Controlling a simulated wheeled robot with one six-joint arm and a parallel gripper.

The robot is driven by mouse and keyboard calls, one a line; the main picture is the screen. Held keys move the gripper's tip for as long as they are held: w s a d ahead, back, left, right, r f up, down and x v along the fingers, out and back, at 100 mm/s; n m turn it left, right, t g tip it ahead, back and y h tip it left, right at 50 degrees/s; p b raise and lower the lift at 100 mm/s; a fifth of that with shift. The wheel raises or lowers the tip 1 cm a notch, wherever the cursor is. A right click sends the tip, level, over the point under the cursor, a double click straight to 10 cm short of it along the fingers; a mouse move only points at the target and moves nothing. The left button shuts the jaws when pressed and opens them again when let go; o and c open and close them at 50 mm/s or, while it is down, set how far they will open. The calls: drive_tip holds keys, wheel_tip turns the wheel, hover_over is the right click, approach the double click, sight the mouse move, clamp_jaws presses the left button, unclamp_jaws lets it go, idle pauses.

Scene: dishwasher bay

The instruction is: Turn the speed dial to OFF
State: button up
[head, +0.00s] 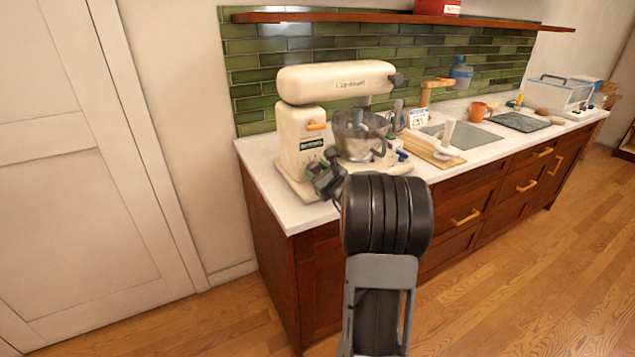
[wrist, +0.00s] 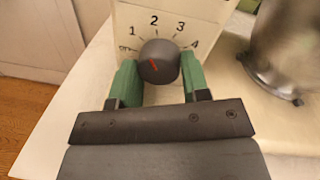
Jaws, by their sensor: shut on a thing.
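The cream stand mixer (head: 298,140) stands at the near left end of the counter. Its dark round speed dial (wrist: 160,58) sits on a white panel marked OFF, 1, 2, 3, 4 from left to right. The dial's red pointer line slants toward the upper left, around the OFF-to-1 side; I cannot tell its exact setting. My gripper (wrist: 160,74) has one green finger on each side of the dial and is shut on it. In the head view my gripper (head: 324,180) is at the mixer's base, and the dial is hidden behind it.
A steel mixing bowl (head: 362,136) sits just right of the dial. A wooden board (head: 430,150), an orange mug (head: 477,112) and a clear bin (head: 558,95) stand farther right along the white counter (head: 262,165). The counter's front left corner is bare.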

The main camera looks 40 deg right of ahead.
drive_tip(key=n+b, duration=0.2)
drive_tip(key=b, duration=0.1)
drive_tip(key=n+b, duration=0.2)
drive_tip(key=b, duration=0.2)
drive_tip(key=n+b, duration=0.2)
drive_tip(key=b, duration=0.2)
drive_tip(key=shift+f, duration=0.35)
drive_tip(key=n+b, duration=0.1)
drive_tip(key=b, duration=0.1)
drive_tip(key=n+b, duration=0.2)
drive_tip(key=b, duration=0.1)
drive_tip(key=shift+r+n+g+h+b, duration=0.2)
drive_tip(key=shift+n+g+h+b, duration=0.1)
drive_tip(key=shift+h, duration=0.1)
drive_tip(key=shift+a+r+n+b, duration=0.1)
drive_tip(key=shift+r+n+b, duration=0.1)
drive_tip(key=shift+n+b, duration=0.75)
drive_tip(key=o, duration=0.9)
drive_tip(key=shift+s, duration=0.1)
drive_tip(key=s, duration=0.4)
drive_tip(key=s+a, duration=0.1)
drive_tip(key=s, duration=0.4)
drive_tip(key=s+r, duration=0.1)
drive_tip(key=s, duration=0.3)
drive_tip(key=shift+s+a+r, duration=0.1)
drive_tip(key=shift+s+a, duration=0.15)
